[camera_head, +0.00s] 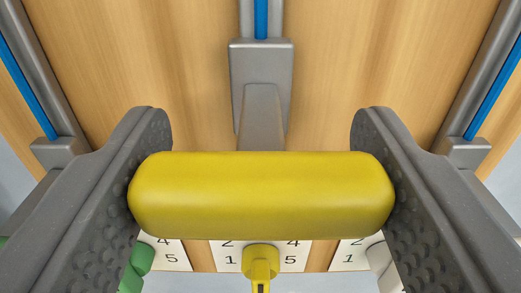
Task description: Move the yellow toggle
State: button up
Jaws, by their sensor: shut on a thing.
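A thick yellow bar (262,196), the handle of the yellow toggle, lies level across the middle of the view. My gripper (261,190) has one dark, dimpled finger at each end of the bar and is shut on it. A grey lever arm (261,115) runs from behind the bar up to a grey bracket (261,70) on the wooden panel. Below the bar is a small yellow knob (261,262) on a white number plate (296,256). The bar hides the top of that plate.
The wooden panel (150,70) has grey rails with blue strips at the left (28,85), centre and right (493,90). A green knob (138,265) is partly hidden by my left finger. A white knob (381,264) is beside my right finger.

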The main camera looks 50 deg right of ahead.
jog(key=shift+a+f+b, duration=0.15)
jog(key=shift+f+b, duration=0.85)
jog(key=shift+f, duration=0.35)
jog(key=shift+a+f+b, duration=0.1)
jog(key=shift+f+b, duration=0.9)
jog(key=shift+f, duration=0.45)
jog(key=o, duration=1.4)
jog(key=shift+a, duration=0.15)
jog(key=shift+d, duration=0.2)
jog(key=shift+p+v, duration=1.15)
jog(key=shift+v, duration=5.8)
